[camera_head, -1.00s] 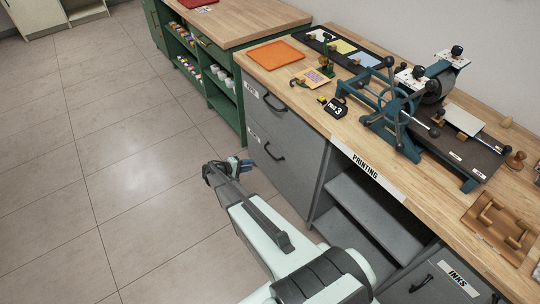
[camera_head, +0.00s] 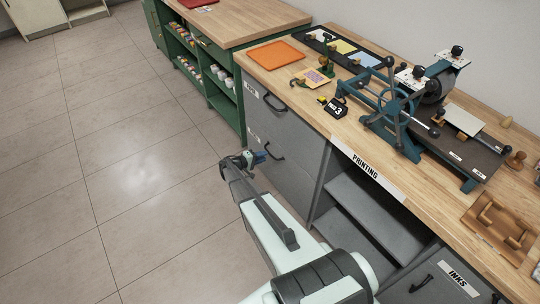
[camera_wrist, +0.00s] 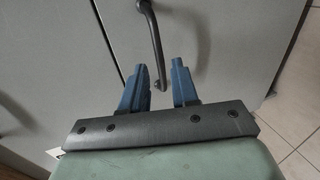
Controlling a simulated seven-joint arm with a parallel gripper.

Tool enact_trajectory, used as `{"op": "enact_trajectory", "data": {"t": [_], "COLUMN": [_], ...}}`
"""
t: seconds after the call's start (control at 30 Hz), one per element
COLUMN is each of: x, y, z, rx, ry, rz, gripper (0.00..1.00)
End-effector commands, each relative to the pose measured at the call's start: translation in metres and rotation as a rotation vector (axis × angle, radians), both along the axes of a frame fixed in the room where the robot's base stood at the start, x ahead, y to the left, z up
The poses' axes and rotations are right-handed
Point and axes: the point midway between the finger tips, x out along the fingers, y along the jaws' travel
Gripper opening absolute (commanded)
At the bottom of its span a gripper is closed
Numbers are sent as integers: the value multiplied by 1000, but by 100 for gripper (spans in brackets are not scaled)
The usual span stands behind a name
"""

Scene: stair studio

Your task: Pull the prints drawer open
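Two grey drawer fronts, an upper one (camera_head: 290,122) and a lower one (camera_head: 285,172), are stacked under the wooden counter. Both look closed. Each has a dark bow handle and a small white label too small to read, so I cannot tell which is the prints drawer. My gripper (camera_head: 262,157) is beside the lower handle (camera_head: 273,153). In the wrist view my gripper (camera_wrist: 158,68) is open, with a blue finger on each side of the end of a dark handle (camera_wrist: 154,38). Contact between the fingers and handle is not visible.
Open shelves (camera_head: 370,215) lie right of the drawers, under the PRINTING sign (camera_head: 366,165). A green cabinet (camera_head: 226,98) stands at left. The counter holds a press (camera_head: 395,110) and an orange tray (camera_head: 275,55). The tiled floor (camera_head: 130,190) left of my arm is clear.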

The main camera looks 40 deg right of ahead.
Motion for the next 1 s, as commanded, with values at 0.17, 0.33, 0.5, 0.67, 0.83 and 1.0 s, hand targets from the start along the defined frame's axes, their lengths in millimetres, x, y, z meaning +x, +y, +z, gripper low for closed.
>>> {"op": "enact_trajectory", "data": {"t": [0.17,0.33,0.5,0.67,0.83,1.0], "x": [0,0,0,-1,-1,-1], "y": [-27,-43,-51,-52,-52,-52], "z": [-9,-14,-16,-16,-16,-16], "rx": [0,0,0,0,0,0], "ry": [1,0,1,1,1,1], "rz": [-1,-1,0,0,0,0], "gripper": [29,29,29,29,26,10]}}
